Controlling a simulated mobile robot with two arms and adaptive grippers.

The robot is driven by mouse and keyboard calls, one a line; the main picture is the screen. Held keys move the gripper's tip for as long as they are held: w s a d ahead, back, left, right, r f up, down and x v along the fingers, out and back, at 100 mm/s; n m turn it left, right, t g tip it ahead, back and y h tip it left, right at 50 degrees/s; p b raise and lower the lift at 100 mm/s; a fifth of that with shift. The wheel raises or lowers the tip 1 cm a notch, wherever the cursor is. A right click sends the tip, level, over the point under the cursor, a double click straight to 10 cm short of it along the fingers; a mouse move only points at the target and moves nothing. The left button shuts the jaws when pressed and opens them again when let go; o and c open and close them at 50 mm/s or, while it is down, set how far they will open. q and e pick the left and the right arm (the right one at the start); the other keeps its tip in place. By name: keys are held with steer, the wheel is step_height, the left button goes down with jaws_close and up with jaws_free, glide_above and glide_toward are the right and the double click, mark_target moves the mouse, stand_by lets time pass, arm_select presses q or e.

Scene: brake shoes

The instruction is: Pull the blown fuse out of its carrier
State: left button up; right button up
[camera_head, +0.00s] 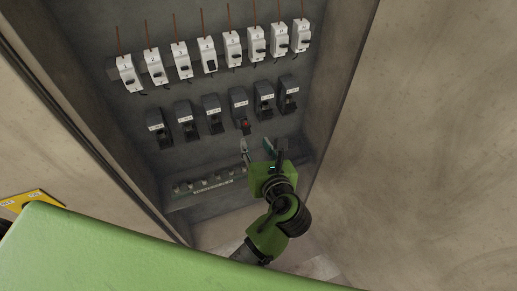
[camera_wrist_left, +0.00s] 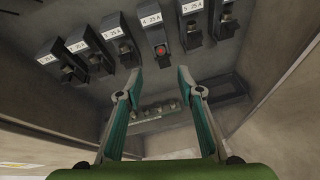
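A row of dark fuse carriers hangs in the middle of the cabinet's back wall. The carrier with a red spot (camera_head: 239,101) is fourth from the left, and its label reads 25 A in the left wrist view. The red spot on its lower front shows there as a round red end (camera_wrist_left: 159,50), seemingly the blown fuse. My left gripper (camera_head: 257,145) is open and empty, below and in front of this carrier. In the left wrist view the left gripper's fingertips (camera_wrist_left: 159,72) stand apart, just below the red end. My right gripper is not in view.
A row of white breakers (camera_head: 207,54) with reddish wires runs above the carriers. A ledge (camera_head: 212,187) with several small fuse-like parts lies below. Cabinet side walls stand close on both sides. A dark box (camera_wrist_left: 226,92) sits right of the ledge.

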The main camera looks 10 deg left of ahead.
mark_target(246, 123)
arm_select(q)
steer(key=b+x, duration=0.6)
steer(key=x, duration=0.1)
steer(key=b+x, duration=0.3)
steer(key=shift+w+f, duration=0.3)
steer(key=shift+f, duration=0.15)
steer(key=shift+w+a+b, duration=0.4)
steer(key=shift+w+b, duration=0.1)
steer(key=shift+w, duration=0.1)
jaws_close()
steer(key=shift+s+d+r+p, duration=0.1)
steer(key=shift+s+r+p, duration=0.1)
steer(key=shift+p, duration=0.3)
steer(key=shift+s+d+r+p, duration=0.4)
steer(key=shift+s+r+p, duration=0.2)
steer(key=shift+p, duration=0.6)
steer(key=shift+s+d+r+p, duration=0.35)
steer(key=shift+s+r+p, duration=0.2)
steer(key=shift+p, duration=0.6)
